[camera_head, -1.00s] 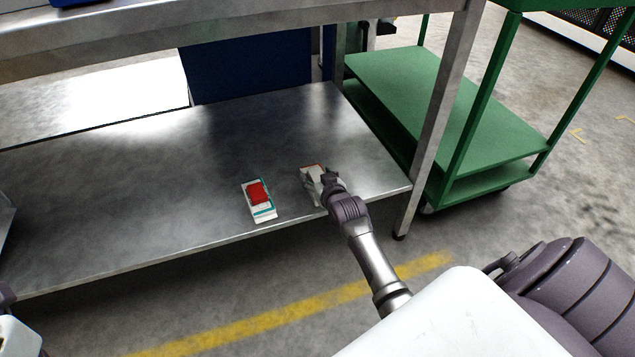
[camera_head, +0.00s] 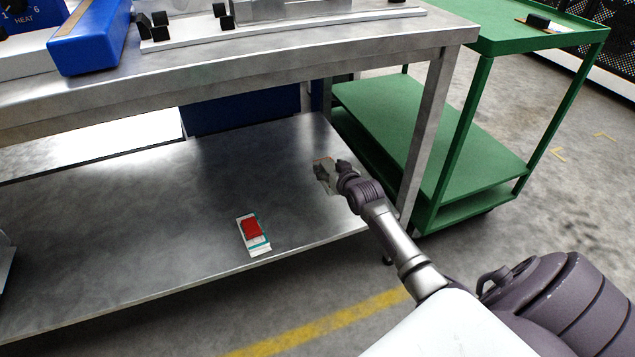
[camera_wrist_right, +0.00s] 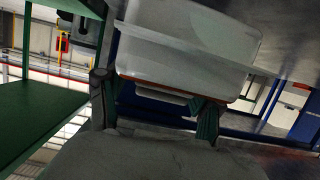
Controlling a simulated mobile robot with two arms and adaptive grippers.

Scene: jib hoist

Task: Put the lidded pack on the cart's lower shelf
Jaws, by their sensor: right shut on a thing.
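My right gripper (camera_head: 336,172) is shut on a small white pack (camera_head: 323,164) with an orange edge, over the right part of the steel table's lower shelf. The gripper hides much of this pack, and its height above the shelf is hard to judge. In the right wrist view the held pack (camera_wrist_right: 190,45) fills the upper middle, pale with an orange-brown line along its near edge. The green cart (camera_head: 470,165) stands right of the table; its lower shelf (camera_head: 425,120) looks bare where visible. My left gripper is out of view.
A second white and teal pack with a red top (camera_head: 251,228) lies on the table's lower shelf (camera_head: 130,220), left of my gripper. A table leg (camera_head: 424,140) stands between my gripper and the cart. The table top (camera_head: 250,60) overhangs the shelf.

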